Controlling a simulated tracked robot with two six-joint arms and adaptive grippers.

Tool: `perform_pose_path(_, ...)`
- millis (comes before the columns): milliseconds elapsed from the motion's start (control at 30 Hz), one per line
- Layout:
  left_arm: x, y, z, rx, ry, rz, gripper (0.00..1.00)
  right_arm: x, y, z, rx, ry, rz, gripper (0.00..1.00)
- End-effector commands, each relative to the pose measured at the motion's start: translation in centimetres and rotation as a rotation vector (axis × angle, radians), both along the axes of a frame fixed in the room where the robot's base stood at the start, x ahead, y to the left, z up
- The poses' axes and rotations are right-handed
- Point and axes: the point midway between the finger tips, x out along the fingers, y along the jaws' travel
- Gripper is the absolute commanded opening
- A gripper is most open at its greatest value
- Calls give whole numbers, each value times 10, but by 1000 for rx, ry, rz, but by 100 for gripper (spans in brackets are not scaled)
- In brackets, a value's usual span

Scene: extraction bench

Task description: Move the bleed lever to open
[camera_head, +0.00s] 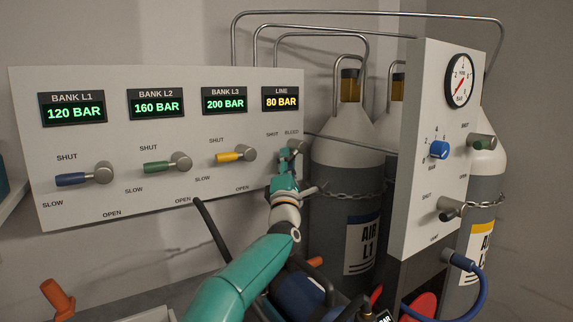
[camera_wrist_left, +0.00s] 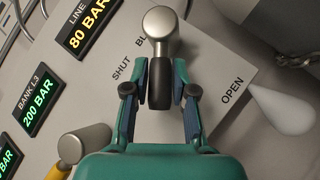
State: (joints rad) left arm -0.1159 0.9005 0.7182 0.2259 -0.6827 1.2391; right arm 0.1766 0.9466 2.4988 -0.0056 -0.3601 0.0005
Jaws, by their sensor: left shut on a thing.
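The bleed lever has a grey metal hub (camera_wrist_left: 160,30) and a black grip (camera_wrist_left: 160,84). It sits at the right end of the white panel, and its hub also shows in the head view (camera_head: 297,146). My left gripper (camera_head: 286,168) reaches it from below. In the head view the gripper hides most of the lever.
Blue (camera_head: 85,179), green (camera_head: 167,166) and yellow (camera_head: 230,156) levers line the white panel (camera_head: 130,205). The line display (camera_head: 281,99) reads 80 BAR. Chained grey cylinders (camera_head: 345,175) and a second white panel (camera_head: 425,100) stand close on the right.

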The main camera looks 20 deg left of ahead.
Motion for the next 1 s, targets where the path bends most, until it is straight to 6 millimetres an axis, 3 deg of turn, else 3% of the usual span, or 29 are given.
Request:
perform_pose_path(33,4,-2,-10,-1,18,-4,0,0,0,-1,0,0,0,40)
perform_pose_path(200,4,-2,-10,-1,19,-4,0,0,0,-1,0,0,0,40)
perform_pose_path(233,4,-2,-10,-1,19,-4,29,0,0,-1,0,0,0,40)
perform_pose_path(367,4,-2,-9,0,16,-4,50,0,0,-1,0,0,0,40)
perform_pose_path(1000,-8,-3,-8,0,7,0,52,0,0,1,0,0,0,40)
